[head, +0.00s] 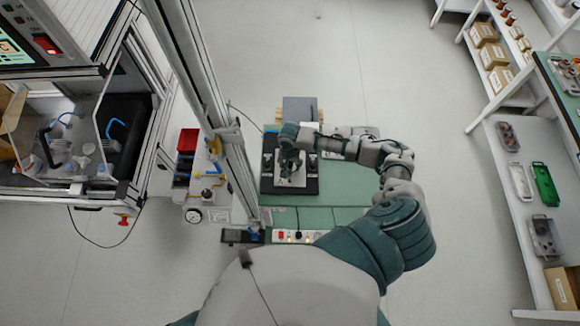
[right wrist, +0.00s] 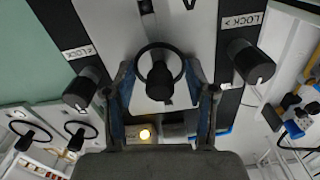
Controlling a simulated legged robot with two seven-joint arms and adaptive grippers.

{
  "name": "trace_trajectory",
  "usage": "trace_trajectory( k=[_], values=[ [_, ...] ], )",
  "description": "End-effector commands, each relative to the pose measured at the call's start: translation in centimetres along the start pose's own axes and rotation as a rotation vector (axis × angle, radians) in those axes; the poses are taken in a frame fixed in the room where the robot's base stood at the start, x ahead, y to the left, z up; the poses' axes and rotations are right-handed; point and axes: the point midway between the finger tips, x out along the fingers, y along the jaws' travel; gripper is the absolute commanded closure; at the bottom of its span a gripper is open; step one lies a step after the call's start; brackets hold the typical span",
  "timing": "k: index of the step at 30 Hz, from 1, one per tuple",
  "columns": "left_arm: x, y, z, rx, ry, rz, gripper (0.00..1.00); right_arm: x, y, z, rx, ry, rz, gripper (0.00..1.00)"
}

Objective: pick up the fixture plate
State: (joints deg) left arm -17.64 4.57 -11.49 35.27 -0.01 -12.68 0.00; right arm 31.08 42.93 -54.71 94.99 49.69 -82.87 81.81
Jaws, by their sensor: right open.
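The fixture plate (head: 292,181) is a light grey plate lying on a black base on the green bench, partly hidden by my right gripper in the head view. In the right wrist view the plate (right wrist: 112,18) bears a black post with a ring handle (right wrist: 157,78). My right gripper (right wrist: 163,82) is open, with one finger on each side of the ring handle; I cannot tell whether they touch it. In the head view my right gripper (head: 290,163) is above the plate. My left gripper is not in view.
Black knobs (right wrist: 82,88) (right wrist: 250,62) flank the plate beside LOCK labels. An aluminium post (head: 232,165) stands left of the base, near a red bin (head: 187,140). A power strip (head: 298,236) lies at the bench's near edge. The green bench top (head: 318,217) is clear nearer to me.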

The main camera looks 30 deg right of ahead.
Motion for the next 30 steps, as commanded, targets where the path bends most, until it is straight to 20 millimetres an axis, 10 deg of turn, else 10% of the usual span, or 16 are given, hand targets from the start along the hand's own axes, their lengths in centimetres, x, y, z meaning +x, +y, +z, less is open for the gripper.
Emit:
trace_trajectory(
  k=[8, 30],
  values=[
    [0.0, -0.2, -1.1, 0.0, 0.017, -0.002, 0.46, 0.0, 0.0, 0.0, 0.0, 0.0, 0.0, 0.99],
    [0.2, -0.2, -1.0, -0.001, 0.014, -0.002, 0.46, -2.5, -0.1, -0.1, 0.0, 0.002, -0.004, 1.0]
  ],
)
